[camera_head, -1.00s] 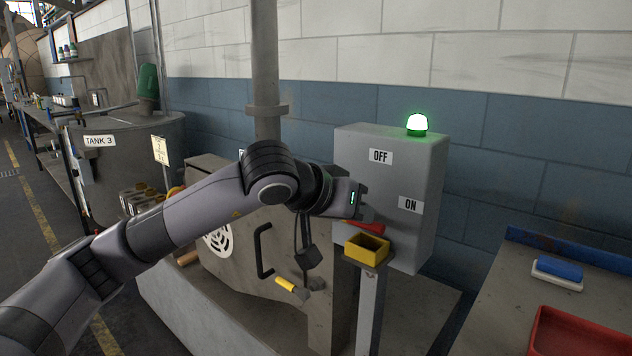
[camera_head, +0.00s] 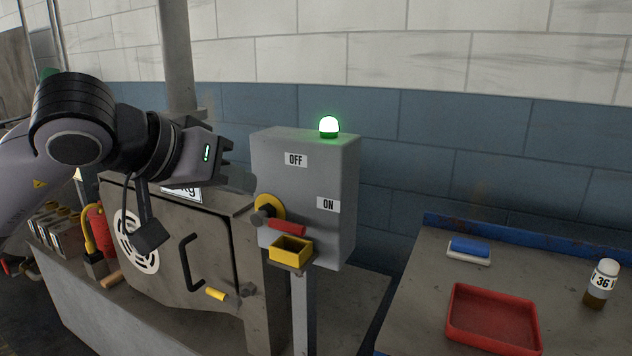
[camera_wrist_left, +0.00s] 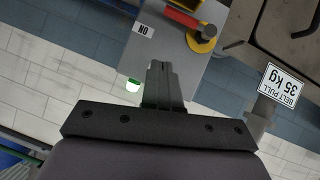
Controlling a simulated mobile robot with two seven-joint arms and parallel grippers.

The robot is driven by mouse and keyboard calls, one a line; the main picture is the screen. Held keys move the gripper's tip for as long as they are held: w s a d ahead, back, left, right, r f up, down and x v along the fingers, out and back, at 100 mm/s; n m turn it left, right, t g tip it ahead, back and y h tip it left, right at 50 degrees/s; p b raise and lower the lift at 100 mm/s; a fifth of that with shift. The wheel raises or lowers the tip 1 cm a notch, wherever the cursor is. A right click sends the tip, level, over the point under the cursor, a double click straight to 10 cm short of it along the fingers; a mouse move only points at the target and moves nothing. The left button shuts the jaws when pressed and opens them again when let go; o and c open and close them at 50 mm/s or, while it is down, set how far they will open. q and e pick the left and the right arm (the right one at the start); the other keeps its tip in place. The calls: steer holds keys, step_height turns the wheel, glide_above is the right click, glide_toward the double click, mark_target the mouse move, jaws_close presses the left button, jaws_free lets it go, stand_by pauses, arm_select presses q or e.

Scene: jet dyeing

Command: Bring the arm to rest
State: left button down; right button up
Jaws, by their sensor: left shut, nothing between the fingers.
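My left arm comes in from the left in the head view. Its gripper (camera_head: 236,163) is beside the upper left side of the grey switch box (camera_head: 340,240), left of the OFF label (camera_head: 296,160). The wrist view shows its two fingers (camera_wrist_left: 162,82) shut together with nothing between them, in front of the box. The red switch handle (camera_head: 287,228) on its yellow disc (camera_head: 269,205) points right and slightly down, towards the ON label (camera_head: 328,204) side. The gripper is apart from the handle. The green lamp (camera_head: 329,127) on top glows. My right gripper is out of view.
A grey machine with a black door handle (camera_head: 187,262) is below my arm. The workbench at right holds a red tray (camera_head: 492,318), a blue-topped block (camera_head: 469,247) and a bottle marked 36 (camera_head: 602,283).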

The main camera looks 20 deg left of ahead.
arm_select(q)
steer(key=s+d+f+n+g+h+p, duration=0.1)
steer(key=s+d+f+n+g+h, duration=0.15)
steer(key=d+n+h, duration=0.6)
steer(key=s+d+f+n+g+h+p, duration=0.2)
steer(key=d+f+n+g+h, duration=0.2)
steer(key=d+n+h, duration=0.5)
steer(key=w+a+f+n+t+y+p, duration=0.1)
steer(key=w+a+f+n+t+y, duration=0.3)
steer(key=n, duration=0.6)
steer(key=f+n+t+y, duration=0.25)
steer(key=n+t, duration=0.25)
steer(key=n, duration=0.4)
steer(key=w+a+f+n+t+y+p, duration=0.15)
steer(key=f+n+t, duration=0.3)
steer(key=n, duration=0.55)
steer(key=s+a+f+n+g+y, duration=0.1)
steer(key=s+a+f+n+y, duration=0.1)
steer(key=f+n+y, duration=0.35)
steer(key=s+a+f+n+g+y, duration=0.1)
steer(key=s+a+f+n+y, duration=0.15)
steer(key=f+n, duration=0.65)
steer(key=s+f+n+g+y, duration=0.2)
steer(key=s+f+n+g, duration=0.3)
steer(key=s+f+n, duration=0.3)
step_height(320, 180, down, 4)
steer(key=s, duration=0.2)
steer(key=shift+s+a+p, duration=0.3)
